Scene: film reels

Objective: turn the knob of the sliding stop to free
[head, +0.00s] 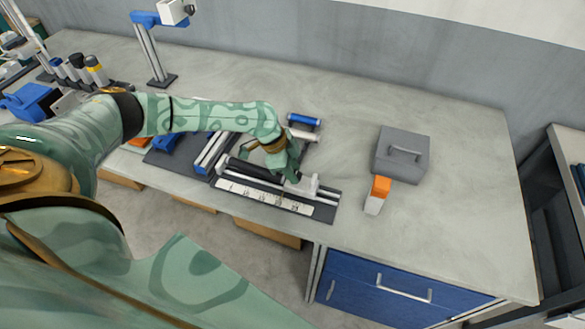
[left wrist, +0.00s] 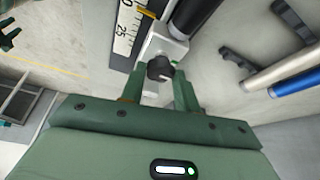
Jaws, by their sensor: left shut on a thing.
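The sliding stop (head: 305,184) is a pale block at the right end of the rail with the printed scale (head: 262,196). In the left wrist view the stop (left wrist: 163,42) sits beside the scale (left wrist: 126,30) and a dark roller. Its dark round knob (left wrist: 159,69) lies between the fingers of my left gripper (left wrist: 159,86). My left gripper also shows at the stop in the head view (head: 291,182), shut on the knob. The knob is hidden by the gripper in the head view. Any free or locked marking is too small to read. My right gripper is not in view.
A blue roller (head: 304,120) lies behind my left gripper. Bottles (head: 95,69) stand at the far left. The bench's right end is clear.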

